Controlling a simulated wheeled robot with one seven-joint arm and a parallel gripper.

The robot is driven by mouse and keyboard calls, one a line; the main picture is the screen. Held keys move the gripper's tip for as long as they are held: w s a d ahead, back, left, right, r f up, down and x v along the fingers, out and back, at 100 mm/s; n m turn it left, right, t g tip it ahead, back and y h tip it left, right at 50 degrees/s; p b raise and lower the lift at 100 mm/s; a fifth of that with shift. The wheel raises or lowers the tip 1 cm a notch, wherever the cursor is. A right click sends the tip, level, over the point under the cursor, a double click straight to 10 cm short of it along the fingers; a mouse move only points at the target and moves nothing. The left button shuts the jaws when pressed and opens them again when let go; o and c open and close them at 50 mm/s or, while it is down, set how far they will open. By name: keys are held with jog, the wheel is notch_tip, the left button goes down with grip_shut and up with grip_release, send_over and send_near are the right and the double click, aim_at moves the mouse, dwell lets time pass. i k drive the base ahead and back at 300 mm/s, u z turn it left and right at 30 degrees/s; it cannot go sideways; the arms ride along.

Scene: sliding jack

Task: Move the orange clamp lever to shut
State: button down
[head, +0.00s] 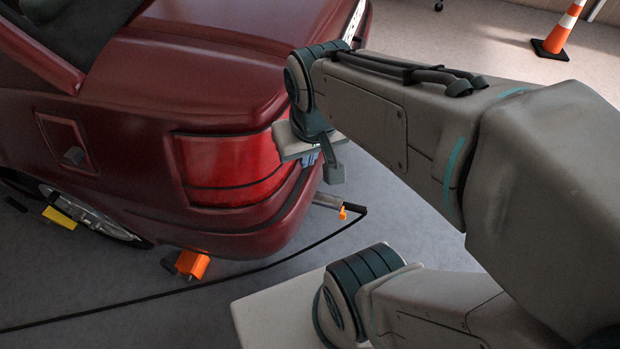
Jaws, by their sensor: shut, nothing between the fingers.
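A small orange lever (343,212), which looks like the clamp lever, sits at the end of a short metal bar (326,201) sticking out from under the red car's rear corner. It looks roughly upright, but it is too small to tell its exact setting. My gripper (333,174) is shut and empty. In the picture it hangs just above the lever, beside the car's rear bumper, and appears apart from it. How far apart they are in depth I cannot tell.
The red car (205,85) with its tail light (228,165) fills the left. A black cable (205,288) runs from the bar across the grey floor. An orange block (192,264) lies under the car's side. A traffic cone (560,32) stands far right.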

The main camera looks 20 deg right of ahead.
aim_at(342, 216)
jog(key=k, duration=1)
jog(key=z, duration=1.25)
jog(key=i, duration=0.5)
jog(key=u, duration=0.1)
